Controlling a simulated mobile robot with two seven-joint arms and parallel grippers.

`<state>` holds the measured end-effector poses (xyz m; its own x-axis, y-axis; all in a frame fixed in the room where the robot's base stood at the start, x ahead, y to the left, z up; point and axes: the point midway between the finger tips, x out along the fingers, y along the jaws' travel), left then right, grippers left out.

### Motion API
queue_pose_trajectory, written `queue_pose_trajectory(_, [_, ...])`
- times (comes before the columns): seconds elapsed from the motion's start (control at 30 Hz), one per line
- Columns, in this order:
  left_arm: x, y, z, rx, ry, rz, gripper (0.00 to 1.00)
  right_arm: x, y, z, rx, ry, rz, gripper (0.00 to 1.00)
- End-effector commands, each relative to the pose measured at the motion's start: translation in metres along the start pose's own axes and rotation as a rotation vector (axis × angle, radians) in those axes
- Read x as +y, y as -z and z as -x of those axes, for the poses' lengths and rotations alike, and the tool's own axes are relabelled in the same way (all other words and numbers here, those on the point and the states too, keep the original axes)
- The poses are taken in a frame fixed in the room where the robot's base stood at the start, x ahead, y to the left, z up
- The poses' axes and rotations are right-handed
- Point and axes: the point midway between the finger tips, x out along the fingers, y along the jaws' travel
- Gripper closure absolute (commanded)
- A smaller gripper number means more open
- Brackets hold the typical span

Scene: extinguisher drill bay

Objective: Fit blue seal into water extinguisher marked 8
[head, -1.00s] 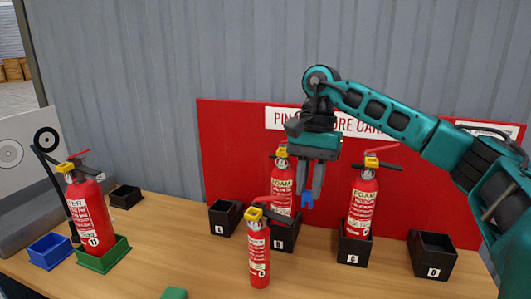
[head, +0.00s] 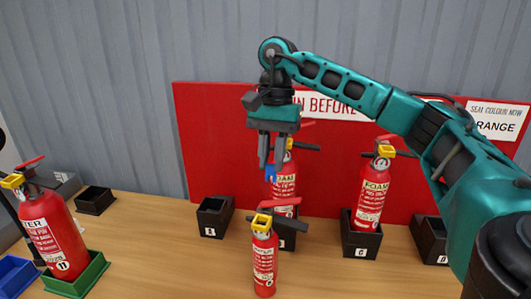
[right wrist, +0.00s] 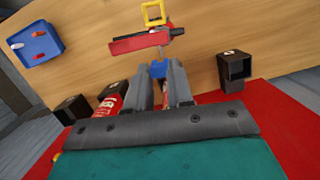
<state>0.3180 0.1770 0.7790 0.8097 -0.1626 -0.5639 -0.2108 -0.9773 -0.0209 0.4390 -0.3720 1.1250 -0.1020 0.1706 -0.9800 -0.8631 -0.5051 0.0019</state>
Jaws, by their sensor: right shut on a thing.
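My right gripper (head: 270,164) points down, shut on the small blue seal (head: 270,173). The seal also shows between the fingertips in the right wrist view (right wrist: 158,69). In the right wrist view, a red lever (right wrist: 140,42) and yellow part (right wrist: 153,13) lie just beyond the seal. My left gripper is out of view.
Foam extinguishers stand behind the gripper (head: 284,185) and at right (head: 371,195), in black boxes. Extinguisher 11 (head: 52,235) stands in a green tray (head: 93,275). A wall sign (head: 497,119) reads "SEAL COLOUR NOW", then "RANGE", partly covered.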

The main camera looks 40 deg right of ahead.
Motion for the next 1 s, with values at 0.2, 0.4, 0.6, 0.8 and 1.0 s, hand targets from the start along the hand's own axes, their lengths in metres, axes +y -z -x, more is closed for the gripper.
queue_pose_trajectory(0.2, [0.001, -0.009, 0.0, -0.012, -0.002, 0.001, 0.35, 0.0, 0.001, -0.006, 0.0, -0.001, 0.0, 1.0])
queue_pose_trajectory(0.4, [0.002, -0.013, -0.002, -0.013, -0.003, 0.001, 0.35, 0.0, 0.003, -0.014, 0.0, -0.002, 0.0, 1.0])
queue_pose_trajectory(0.6, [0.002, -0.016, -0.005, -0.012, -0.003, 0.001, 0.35, 0.0, 0.004, -0.022, 0.0, -0.001, 0.0, 1.0])
queue_pose_trajectory(0.8, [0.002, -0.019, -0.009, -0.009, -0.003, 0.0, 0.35, 0.0, 0.006, -0.03, 0.0, -0.001, 0.0, 1.0])
queue_pose_trajectory(1.0, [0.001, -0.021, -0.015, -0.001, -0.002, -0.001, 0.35, 0.0, 0.008, -0.038, 0.0, -0.001, 0.0, 1.0])
